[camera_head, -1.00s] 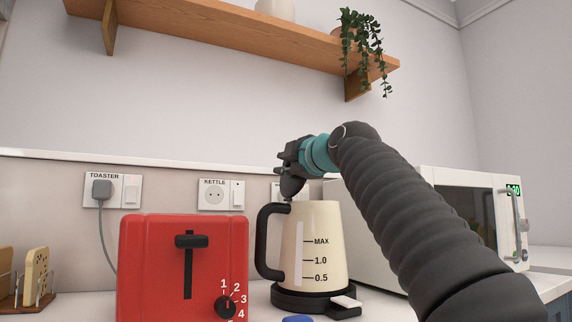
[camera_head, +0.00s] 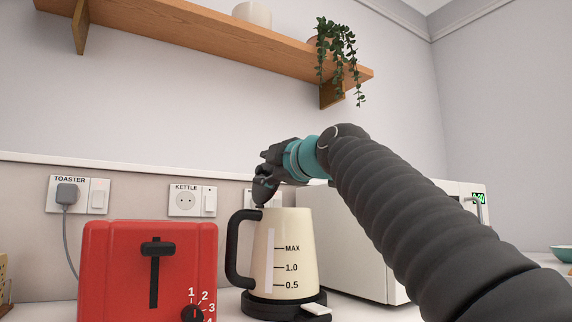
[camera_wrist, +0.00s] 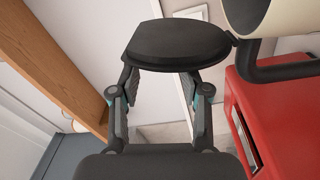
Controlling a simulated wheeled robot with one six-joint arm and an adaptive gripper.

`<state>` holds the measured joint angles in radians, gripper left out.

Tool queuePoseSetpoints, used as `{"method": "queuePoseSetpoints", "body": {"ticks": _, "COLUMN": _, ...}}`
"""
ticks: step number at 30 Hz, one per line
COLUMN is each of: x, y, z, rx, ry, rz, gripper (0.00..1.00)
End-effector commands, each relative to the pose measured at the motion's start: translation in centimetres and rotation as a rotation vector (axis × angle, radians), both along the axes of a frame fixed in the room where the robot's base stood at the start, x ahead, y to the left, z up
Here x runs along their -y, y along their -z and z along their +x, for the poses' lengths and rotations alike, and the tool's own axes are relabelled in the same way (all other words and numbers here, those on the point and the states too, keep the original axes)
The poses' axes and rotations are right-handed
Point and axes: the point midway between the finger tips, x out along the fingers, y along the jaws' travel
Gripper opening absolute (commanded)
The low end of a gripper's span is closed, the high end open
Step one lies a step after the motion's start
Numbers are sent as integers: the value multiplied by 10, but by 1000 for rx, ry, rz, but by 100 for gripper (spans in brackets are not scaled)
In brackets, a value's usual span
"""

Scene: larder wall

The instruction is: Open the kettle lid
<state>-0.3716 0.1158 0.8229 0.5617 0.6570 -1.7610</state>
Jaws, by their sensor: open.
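The cream kettle (camera_head: 295,230) stands upright on its black base in the head view, with its black handle on the left. Its black lid (camera_wrist: 178,42) looks swung up from the rim in the wrist view, joined near the handle, and the kettle's open mouth (camera_wrist: 250,12) shows beside it. In the head view the lid (camera_head: 263,190) is a small dark shape above the kettle's left rim, partly merged with my gripper. My gripper (camera_wrist: 160,82) is open, with its fingers close to the lid; contact cannot be told.
A red toaster (camera_head: 150,260) stands left of the kettle and a white microwave (camera_head: 350,250) behind it to the right. Sockets (camera_head: 186,201) line the wall. A wooden shelf (camera_head: 200,35) with a hanging plant (camera_head: 340,55) is above.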

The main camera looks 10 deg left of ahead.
Motion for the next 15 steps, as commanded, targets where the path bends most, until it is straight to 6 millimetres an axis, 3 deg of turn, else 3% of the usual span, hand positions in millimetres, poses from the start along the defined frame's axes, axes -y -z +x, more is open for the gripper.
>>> {"method": "queuePoseSetpoints", "body": {"ticks": 9, "x": 33, "y": 2, "z": -39, "rx": 1, "ry": 1, "rz": 1, "gripper": 46}}
{"method": "queuePoseSetpoints", "body": {"ticks": 15, "x": 46, "y": 4, "z": -55, "rx": 0, "ry": 1, "rz": 0, "gripper": 46}}
